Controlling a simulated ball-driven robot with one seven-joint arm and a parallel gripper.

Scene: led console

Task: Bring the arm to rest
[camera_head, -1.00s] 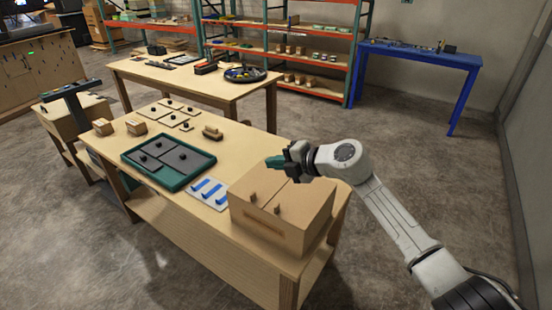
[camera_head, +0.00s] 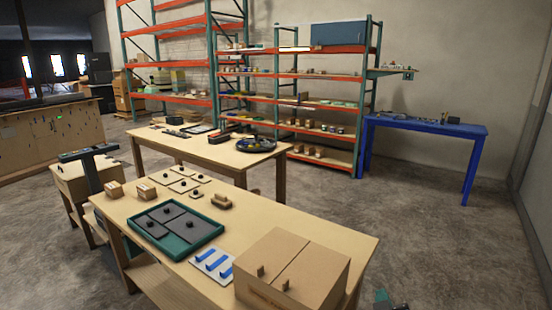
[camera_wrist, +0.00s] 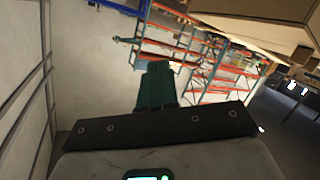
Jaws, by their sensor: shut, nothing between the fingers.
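My gripper (camera_head: 383,298) shows only as a green fingertip at the bottom edge of the head view, just right of the front workbench (camera_head: 345,243). In the wrist view my gripper (camera_wrist: 157,72) is a green pair of fingers pressed together, with nothing held. The rest of my arm is out of the head view. The wrist view is tilted and faces the shelves and wall.
A cardboard box (camera_head: 300,265) with small knobs sits at the bench's near right corner. A green tray with grey panels (camera_head: 180,222) and a white board with blue bars (camera_head: 207,262) lie left of it. Open floor (camera_head: 420,220) lies right, before a blue table (camera_head: 425,124).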

